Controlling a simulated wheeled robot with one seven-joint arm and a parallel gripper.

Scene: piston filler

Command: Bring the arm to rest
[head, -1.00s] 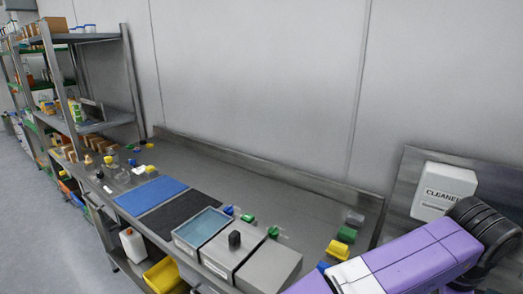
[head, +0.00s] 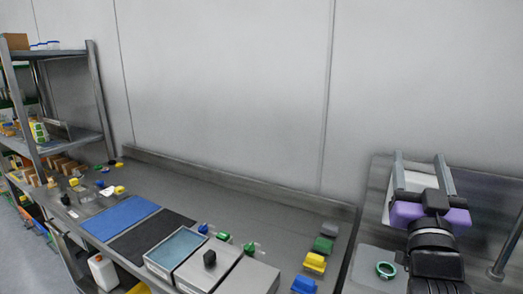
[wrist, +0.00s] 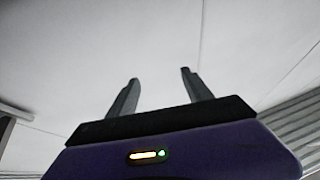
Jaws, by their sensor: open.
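My gripper (head: 420,165) is at the right of the head view, raised with its two grey fingers pointing up and spread apart. It is open and nothing is between the fingers. The purple wrist housing and part of my dark arm show below the fingers in the head view.
A steel bench (head: 270,210) carries a blue mat (head: 120,217), a black mat (head: 150,243), steel bins (head: 210,272) and coloured blocks (head: 315,263). A green ring (head: 385,269) lies beside my arm. Shelving (head: 92,90) stands at the left. Space above the bench is clear.

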